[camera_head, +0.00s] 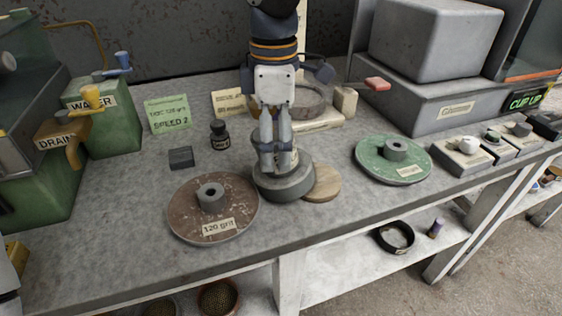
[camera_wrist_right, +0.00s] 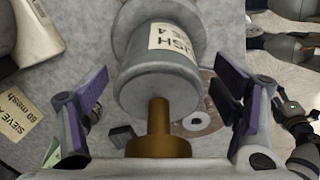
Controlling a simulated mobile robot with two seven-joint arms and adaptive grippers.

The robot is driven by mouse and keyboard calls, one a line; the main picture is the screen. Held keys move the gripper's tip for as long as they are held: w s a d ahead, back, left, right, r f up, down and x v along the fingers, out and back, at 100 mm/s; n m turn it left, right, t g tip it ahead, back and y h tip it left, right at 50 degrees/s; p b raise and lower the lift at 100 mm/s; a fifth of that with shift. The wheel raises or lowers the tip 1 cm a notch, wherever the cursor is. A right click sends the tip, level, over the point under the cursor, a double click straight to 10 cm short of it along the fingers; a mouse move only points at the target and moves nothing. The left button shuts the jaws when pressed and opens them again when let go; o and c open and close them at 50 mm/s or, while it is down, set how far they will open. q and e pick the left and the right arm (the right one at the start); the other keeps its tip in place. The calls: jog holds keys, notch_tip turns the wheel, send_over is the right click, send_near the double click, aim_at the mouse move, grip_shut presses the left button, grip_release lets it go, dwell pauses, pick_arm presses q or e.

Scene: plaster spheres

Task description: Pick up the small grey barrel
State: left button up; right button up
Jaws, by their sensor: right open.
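The grey barrel-like body (camera_wrist_right: 150,80) has a pale label and a brass stem (camera_wrist_right: 158,115) at its near end in the right wrist view. In the head view its wide grey foot (camera_head: 285,188) stands on the bench, and my gripper hides much of its upper part. My right gripper (camera_head: 277,160) points down in front of it. In the right wrist view the right gripper (camera_wrist_right: 165,112) has its fingers apart, with the stem and barrel end between them. I cannot tell whether the fingers touch it. My left gripper is out of view.
A brown 120 grit disc (camera_head: 180,215) lies front left, and a wooden disc (camera_head: 325,185) lies close right of the barrel foot. A green disc (camera_head: 372,153) lies further right. A small black bottle (camera_head: 219,138) and dark block (camera_head: 181,157) stand left.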

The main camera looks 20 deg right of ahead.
aim_at(274, 112)
grip_shut()
jog(key=shift+r, duration=0.1)
jog(key=shift+r, duration=0.35)
notch_tip(274, 112, up, 3)
jog(key=shift+s+a+r, duration=0.1)
jog(key=s+a+r, duration=0.6)
jog(key=s+r, duration=0.3)
jog(key=s, duration=0.3)
jog(key=w+d+f+m, duration=0.3)
jog(key=w+m, duration=0.1)
jog(key=m, duration=0.1)
jog(key=w+d+f+m, duration=0.3)
jog(key=w+d+m, duration=0.1)
jog(key=m, duration=0.1)
jog(key=w+d+f+m, duration=0.3)
jog(key=w+d+m, duration=0.1)
jog(key=m, duration=0.1)
jog(key=shift+w+d+p, duration=0.1)
jog(key=shift+w+p, duration=0.15)
jog(key=shift+p, duration=0.15)
